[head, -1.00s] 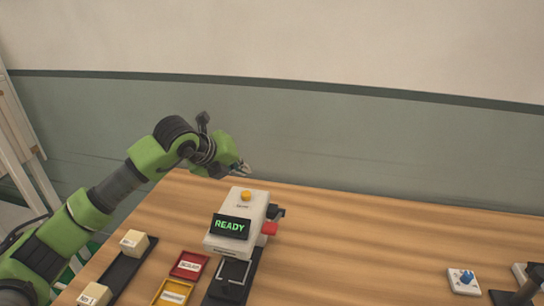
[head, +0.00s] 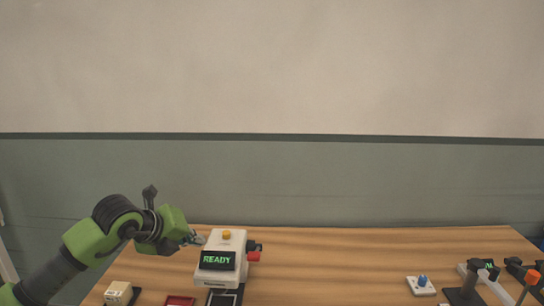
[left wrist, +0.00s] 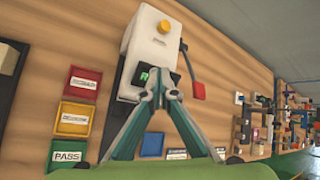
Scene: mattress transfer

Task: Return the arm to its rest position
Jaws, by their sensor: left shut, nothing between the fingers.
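My left arm comes in from the left in the head view. Its gripper (head: 194,239) is just left of the white machine (head: 222,258), which has an orange button on top and a screen reading READY. In the left wrist view, the fingers of my left gripper (left wrist: 157,74) meet at their tips and hold nothing. They overlap the machine (left wrist: 152,45) in that picture; I cannot tell the gap between them. My right gripper is not in view.
A cream block (head: 118,293) sits at the table's left side. A red tray (left wrist: 83,84), a yellow tray (left wrist: 73,119) and a green PASS tray (left wrist: 66,153) lie beside the machine. A blue-knobbed device (head: 421,285) stands at the right. The table's middle (head: 330,265) is clear.

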